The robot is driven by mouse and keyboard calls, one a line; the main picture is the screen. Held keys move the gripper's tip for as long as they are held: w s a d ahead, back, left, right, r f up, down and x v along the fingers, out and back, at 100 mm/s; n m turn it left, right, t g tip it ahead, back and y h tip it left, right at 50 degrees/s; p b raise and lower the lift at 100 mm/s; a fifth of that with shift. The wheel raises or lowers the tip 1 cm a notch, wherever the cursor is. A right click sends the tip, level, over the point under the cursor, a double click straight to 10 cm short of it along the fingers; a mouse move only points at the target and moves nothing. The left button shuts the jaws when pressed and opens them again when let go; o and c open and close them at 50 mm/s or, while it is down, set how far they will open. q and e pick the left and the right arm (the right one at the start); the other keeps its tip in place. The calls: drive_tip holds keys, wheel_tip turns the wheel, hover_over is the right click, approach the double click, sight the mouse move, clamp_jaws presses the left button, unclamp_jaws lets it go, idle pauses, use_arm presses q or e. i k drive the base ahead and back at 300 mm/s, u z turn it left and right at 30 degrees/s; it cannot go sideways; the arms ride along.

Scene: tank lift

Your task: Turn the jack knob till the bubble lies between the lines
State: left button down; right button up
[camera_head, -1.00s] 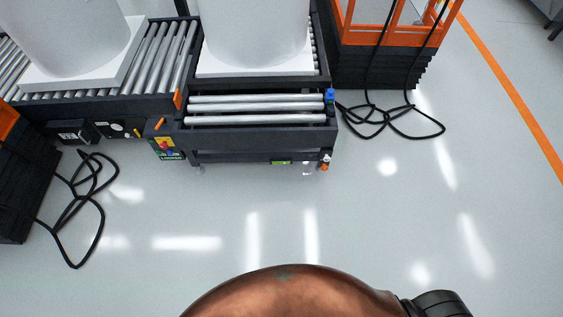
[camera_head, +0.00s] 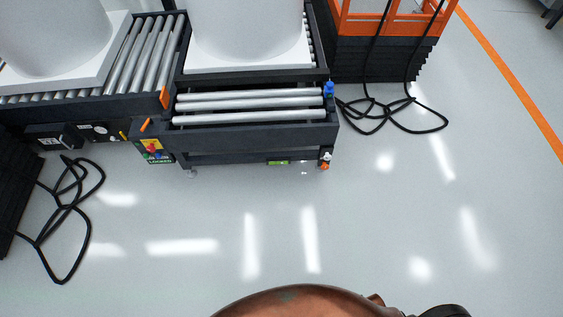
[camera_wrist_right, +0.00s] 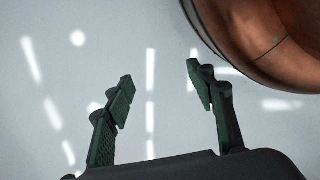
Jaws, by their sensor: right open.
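In the head view a roller table (camera_head: 255,131) with a dark frame carries a white tank (camera_head: 246,35) on a white base. A small yellow-green level (camera_head: 278,163) sits on its lower front rail; its bubble is too small to make out. An orange knob (camera_head: 324,166) sits below a white part at the table's front right foot. My right gripper (camera_wrist_right: 160,82) shows in the right wrist view with its two fingers apart and nothing between them, over bare floor. It is away from the table. My left gripper is not in view.
A control box (camera_head: 155,149) with coloured buttons is at the table's left front corner. A conveyor with another white tank (camera_head: 50,38) is at the left. Black cables (camera_head: 70,205) lie on the floor at both sides. The floor (camera_head: 290,220) in front is clear.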

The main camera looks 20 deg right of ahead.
sight(325, 167)
drive_tip(key=u, duration=0.45)
drive_tip(key=k, duration=0.55)
drive_tip(key=u, duration=0.65)
drive_tip(key=i, duration=1.3)
drive_tip(key=z, duration=1.2)
drive_tip(key=i, duration=0.5)
drive_tip(key=z, duration=0.5)
